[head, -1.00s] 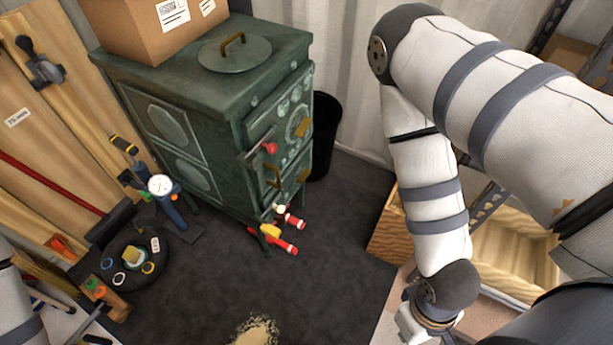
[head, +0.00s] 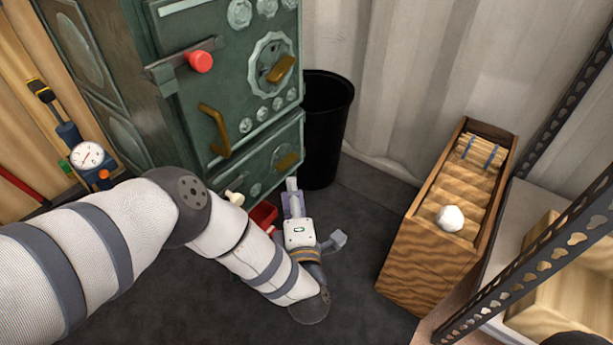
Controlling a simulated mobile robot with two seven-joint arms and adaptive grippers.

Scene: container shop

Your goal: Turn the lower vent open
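The green stove (head: 170,105) stands at the upper left of the head view. The lower vent (head: 284,162) is a round plate with a brass tab on its lower door, near the bottom right of the stove front. The tab is tilted; how far the vent is open cannot be told. My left gripper (head: 292,188) is low in front of the stove, its fingers directed up toward the lower vent, just below it in the picture. Contact is not evident, and whether the fingers are open or shut is unclear. My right gripper is out of view.
The upper vent (head: 270,62) with its brass tab and a red-knobbed latch (head: 200,62) are above. A black bin (head: 325,125) stands right of the stove. A wooden crate (head: 425,262) and metal shelving (head: 560,260) stand further right. Red items lie partly hidden behind my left arm.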

